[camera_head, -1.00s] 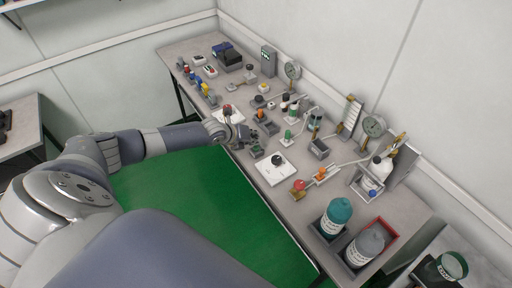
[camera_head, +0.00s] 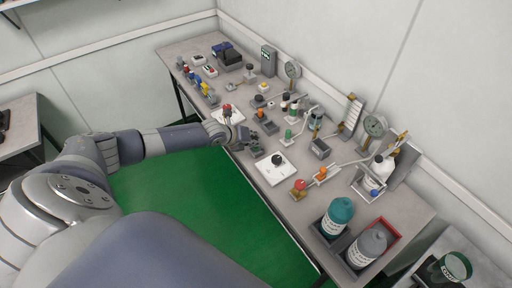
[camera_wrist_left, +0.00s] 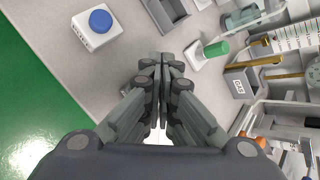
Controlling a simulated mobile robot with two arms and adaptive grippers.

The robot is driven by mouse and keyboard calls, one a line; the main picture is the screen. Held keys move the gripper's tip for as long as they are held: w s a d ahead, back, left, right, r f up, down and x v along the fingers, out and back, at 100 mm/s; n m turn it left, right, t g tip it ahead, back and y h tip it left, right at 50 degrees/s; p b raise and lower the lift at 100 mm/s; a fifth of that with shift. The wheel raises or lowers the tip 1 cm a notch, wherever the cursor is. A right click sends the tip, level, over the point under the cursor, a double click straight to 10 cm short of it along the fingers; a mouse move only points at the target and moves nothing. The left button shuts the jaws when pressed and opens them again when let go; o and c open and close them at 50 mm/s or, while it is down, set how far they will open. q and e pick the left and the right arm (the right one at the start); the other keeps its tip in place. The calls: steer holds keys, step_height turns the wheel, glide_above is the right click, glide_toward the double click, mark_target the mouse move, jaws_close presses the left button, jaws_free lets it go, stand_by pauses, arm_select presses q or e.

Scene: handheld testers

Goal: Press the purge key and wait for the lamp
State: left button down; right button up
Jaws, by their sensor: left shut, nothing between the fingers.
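My left gripper (camera_head: 246,138) reaches in over the front edge of the bench. In the left wrist view its fingers (camera_wrist_left: 162,60) are together, empty, above the grey bench top. A small white box with a round blue button (camera_wrist_left: 100,20) lies to the upper left of the fingertips there, apart from them. No readable label shows which is the purge key, and I cannot identify the lamp. My right gripper is not in view.
The bench (camera_head: 320,210) is crowded with small fixtures. A grey tray (camera_wrist_left: 168,12) and a green cylinder (camera_wrist_left: 216,48) are near the fingertips. Gauges (camera_head: 374,125) stand along the back, and a teal bottle (camera_head: 337,217) at the right end. The green floor (camera_head: 190,210) is clear.

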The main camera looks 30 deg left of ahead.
arm_select(q)
steer(key=shift+f+b, duration=0.4)
steer(key=shift+r, duration=0.1)
stand_by(0.5)
steer(key=shift+r+p, duration=0.6)
steer(key=shift+r, duration=0.2)
step_height(320, 180, up, 5)
steer(key=p, duration=0.4)
steer(key=shift+r, duration=0.1)
stand_by(0.6)
